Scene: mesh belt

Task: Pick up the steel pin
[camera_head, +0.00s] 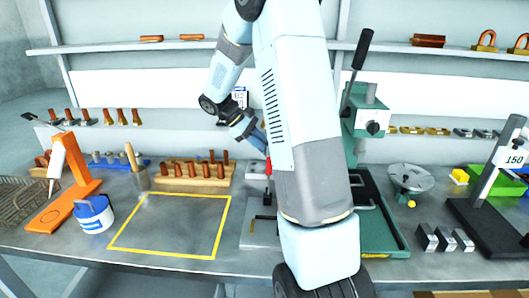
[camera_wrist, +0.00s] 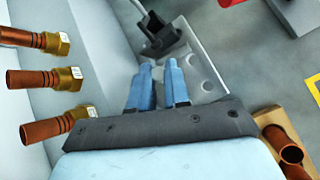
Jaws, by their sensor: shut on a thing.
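My gripper (camera_wrist: 159,68) shows in the wrist view as two blue fingers with a narrow gap between them. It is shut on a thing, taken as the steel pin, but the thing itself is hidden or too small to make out. In the head view my gripper (camera_head: 259,143) hangs above the back of the bench, left of my upper arm. Several short grey steel pieces (camera_head: 110,157) stand on a blue strip at the back left; I cannot tell if they are the same kind of pin. In the wrist view, a pale grey plate with round hollows (camera_wrist: 208,85) lies just beyond the fingers.
Copper pieces with brass nuts (camera_wrist: 62,78) line the left of the wrist view. A dark clamp-like part (camera_wrist: 165,38) lies ahead. A wooden rack of copper pieces (camera_head: 190,176) stands left of my gripper. The yellow-outlined area (camera_head: 172,225) is clear. A green press (camera_head: 370,125) stands right.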

